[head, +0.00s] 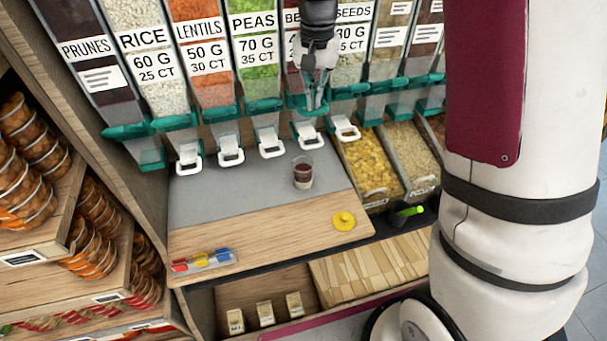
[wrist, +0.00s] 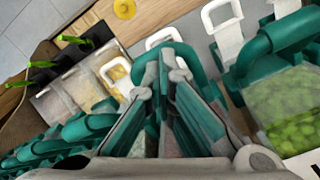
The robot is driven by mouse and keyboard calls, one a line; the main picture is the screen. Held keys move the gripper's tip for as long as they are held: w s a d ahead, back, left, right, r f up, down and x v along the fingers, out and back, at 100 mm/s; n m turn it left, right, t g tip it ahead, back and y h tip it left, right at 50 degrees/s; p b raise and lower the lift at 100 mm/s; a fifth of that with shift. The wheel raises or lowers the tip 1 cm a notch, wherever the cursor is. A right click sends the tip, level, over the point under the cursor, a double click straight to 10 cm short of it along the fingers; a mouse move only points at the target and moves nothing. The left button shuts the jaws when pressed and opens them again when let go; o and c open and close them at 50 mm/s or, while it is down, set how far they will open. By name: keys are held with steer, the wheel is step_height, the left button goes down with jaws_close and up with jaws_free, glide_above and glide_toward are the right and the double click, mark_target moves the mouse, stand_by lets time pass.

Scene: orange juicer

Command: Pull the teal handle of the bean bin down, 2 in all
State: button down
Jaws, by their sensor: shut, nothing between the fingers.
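The bean bin (head: 291,55) stands between the peas bin and the seeds bin, its label mostly hidden behind my arm. Its teal handle (head: 296,101) crosses the bin's lower front, partly covered by my gripper (head: 315,104). My gripper is shut and empty, pointing down at this handle. In the wrist view the shut fingers (wrist: 165,65) are in front of a curved teal handle (wrist: 190,55); whether they touch it I cannot tell. A small clear cup (head: 303,172) with dark red contents stands on the grey mat below the bean bin's white loop (head: 309,141).
The peas bin (head: 257,60) with its own teal handle (wrist: 285,40) is close beside my gripper. A yellow round piece (head: 343,221) and a clear holder with coloured pieces (head: 204,261) lie on the wooden counter (head: 265,236). Open bins (head: 372,165) are at right.

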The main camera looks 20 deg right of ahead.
steer(key=shift+w+r, duration=0.2)
steer(key=shift+r, duration=1.2)
steer(key=shift+w+r, duration=0.2)
steer(key=shift+r, duration=1.15)
steer(key=s+r+p, duration=0.3)
steer(key=s+r, duration=0.1)
steer(key=r, duration=0.1)
steer(key=shift+p, duration=0.35)
